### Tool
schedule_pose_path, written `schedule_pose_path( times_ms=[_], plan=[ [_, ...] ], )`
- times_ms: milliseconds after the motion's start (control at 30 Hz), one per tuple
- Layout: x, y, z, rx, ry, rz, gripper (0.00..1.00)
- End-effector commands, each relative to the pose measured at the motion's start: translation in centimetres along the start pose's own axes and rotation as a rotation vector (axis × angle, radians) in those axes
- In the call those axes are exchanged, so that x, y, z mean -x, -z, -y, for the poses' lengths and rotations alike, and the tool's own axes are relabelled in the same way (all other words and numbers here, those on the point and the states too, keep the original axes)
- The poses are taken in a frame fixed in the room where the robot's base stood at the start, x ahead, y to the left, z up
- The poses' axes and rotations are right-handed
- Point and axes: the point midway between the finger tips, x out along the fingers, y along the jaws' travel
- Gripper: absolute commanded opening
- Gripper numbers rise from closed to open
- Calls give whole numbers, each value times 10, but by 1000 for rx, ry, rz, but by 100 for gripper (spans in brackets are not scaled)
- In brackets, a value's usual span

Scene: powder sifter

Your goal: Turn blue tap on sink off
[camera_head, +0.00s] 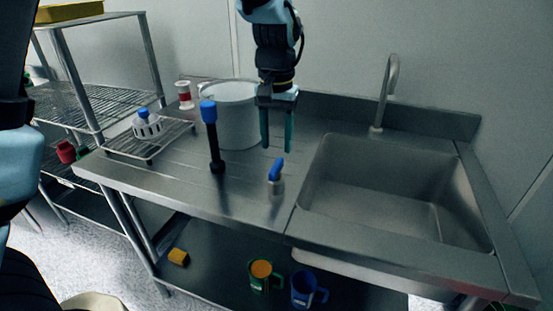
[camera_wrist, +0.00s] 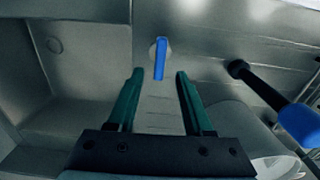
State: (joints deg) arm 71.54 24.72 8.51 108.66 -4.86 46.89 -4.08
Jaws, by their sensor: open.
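The blue tap (camera_head: 275,169) has a blue lever on a short metal base. It stands on the counter near its front edge, left of the sink basin (camera_head: 390,195). In the wrist view, the blue lever (camera_wrist: 160,58) lies nearly along the picture's vertical, just beyond my fingertips and between their lines. My gripper (camera_head: 277,147) points down with its two green fingers apart and empty, above and a little behind the tap. The fingers also show in the wrist view (camera_wrist: 160,74). I see no contact with the lever. The curved faucet (camera_head: 387,92) stands behind the basin.
A black upright thing with a blue top (camera_head: 210,135) stands left of the tap. A large white pot (camera_head: 232,120) is behind it. A wire rack (camera_head: 150,150) is further left. Mugs (camera_head: 308,289) stand on the lower shelf. The basin looks empty.

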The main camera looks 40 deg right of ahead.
Motion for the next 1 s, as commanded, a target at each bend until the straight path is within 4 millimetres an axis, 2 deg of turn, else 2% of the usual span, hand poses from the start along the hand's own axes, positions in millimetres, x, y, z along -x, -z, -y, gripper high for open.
schedule_pose_path(
  times_ms=[100,300,900,1000],
  plan=[
    [21,1,0,-1,-1,-5,51],
    [42,0,0,-1,-1,-2,51],
    [46,0,0,0,0,0,51],
    [45,-2,9,16,0,-1,51]
  ],
)
